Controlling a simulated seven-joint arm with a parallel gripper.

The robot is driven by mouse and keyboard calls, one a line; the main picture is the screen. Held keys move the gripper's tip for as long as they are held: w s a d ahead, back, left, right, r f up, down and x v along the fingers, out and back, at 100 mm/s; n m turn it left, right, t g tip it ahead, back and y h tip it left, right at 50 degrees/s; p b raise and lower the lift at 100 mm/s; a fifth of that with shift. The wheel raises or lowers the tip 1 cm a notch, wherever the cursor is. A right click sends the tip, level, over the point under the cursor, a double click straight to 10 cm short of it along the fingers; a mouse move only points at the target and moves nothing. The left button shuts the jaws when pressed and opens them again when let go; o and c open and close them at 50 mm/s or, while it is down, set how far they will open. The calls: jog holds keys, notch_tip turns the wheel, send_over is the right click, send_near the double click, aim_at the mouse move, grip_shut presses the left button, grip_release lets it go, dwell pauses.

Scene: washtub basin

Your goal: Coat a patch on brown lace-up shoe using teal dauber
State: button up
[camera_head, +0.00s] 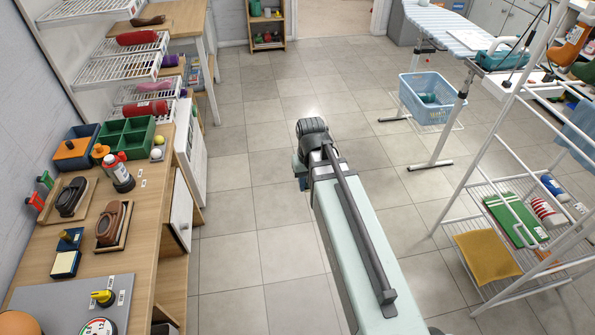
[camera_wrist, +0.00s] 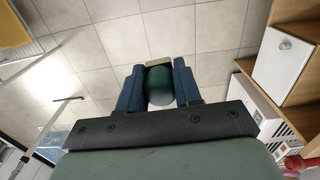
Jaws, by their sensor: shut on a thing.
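The brown lace-up shoe (camera_head: 113,222) sits on a wooden board on the workbench at the left of the head view. My gripper (camera_wrist: 159,80) is shut on the teal dauber (camera_wrist: 160,88), whose dark teal rounded body lies between the two blue fingers, with a pale beige end beyond it. In the head view my arm reaches out over the open floor, well to the right of the shoe and the bench. The fingers and dauber are mostly hidden there behind my wrist. The shoe does not show in the wrist view.
A white drying rack (camera_head: 470,215) stands right. The floor between is clear.

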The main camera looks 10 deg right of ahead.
jog(key=a+r+n, duration=0.3)
jog(key=a+n, duration=0.2)
jog(key=a, duration=2.2)
notch_tip(320, 180, up, 6)
jog(key=n, duration=0.4)
send_over(117, 208)
jog(key=shift+w+d+f, duration=0.1)
jog(key=shift+d+f, duration=0.05)
jog(key=shift+f, duration=1.4)
jog(key=shift+d+f, duration=0.1)
jog(key=shift+f, duration=1.45)
jog(key=shift+a+f, duration=0.75)
jog(key=shift+a, duration=0.05)
jog(key=shift+c, duration=0.3)
jog(key=shift+a, duration=1.15)
jog(key=shift+d, duration=1.7)
jog(key=shift+d+r, duration=0.25)
jog(key=shift+r, duration=3.85)
